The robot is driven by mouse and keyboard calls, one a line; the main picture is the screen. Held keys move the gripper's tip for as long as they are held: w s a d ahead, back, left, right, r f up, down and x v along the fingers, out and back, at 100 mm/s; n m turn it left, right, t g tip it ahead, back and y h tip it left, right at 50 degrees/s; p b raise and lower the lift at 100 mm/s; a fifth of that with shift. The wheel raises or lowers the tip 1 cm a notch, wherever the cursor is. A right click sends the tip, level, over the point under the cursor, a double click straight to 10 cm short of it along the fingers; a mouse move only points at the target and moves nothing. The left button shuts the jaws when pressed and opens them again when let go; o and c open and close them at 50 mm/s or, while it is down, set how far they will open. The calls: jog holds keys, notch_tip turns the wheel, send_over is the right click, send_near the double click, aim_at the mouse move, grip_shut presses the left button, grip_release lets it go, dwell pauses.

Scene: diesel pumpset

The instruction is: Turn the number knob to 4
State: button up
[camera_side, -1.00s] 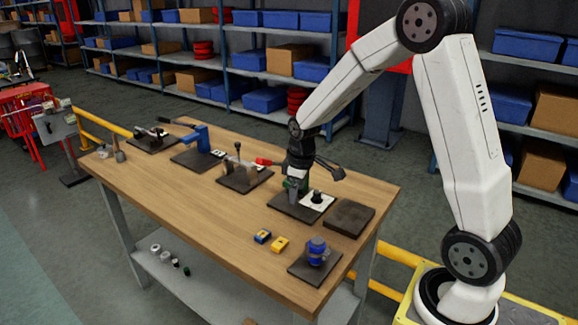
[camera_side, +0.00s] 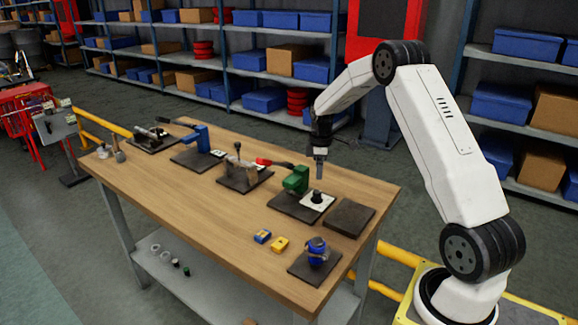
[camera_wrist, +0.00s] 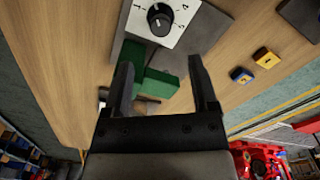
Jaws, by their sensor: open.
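The number knob (camera_wrist: 160,18) is round and black on a white dial plate (camera_wrist: 182,34) printed with small digits. A light mark shows on the knob, but I cannot tell surely which digit it points at. In the side view the knob (camera_side: 317,197) and its white plate (camera_side: 308,205) sit on a dark base, right of a green block (camera_side: 295,181). My gripper (camera_side: 319,174) is above the knob, pointing down, apart from it. In the wrist view my gripper (camera_wrist: 161,62) is open and empty, its fingers spread, with the knob beyond the fingertips.
A dark flat pad (camera_side: 349,217) lies right of the knob's base. A blue device (camera_side: 317,252), a yellow block (camera_side: 280,243) and a blue block (camera_side: 263,236) are nearer the front.

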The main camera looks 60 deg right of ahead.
aim_at(317, 191)
jog(key=shift+f, duration=3.9)
grip_shut()
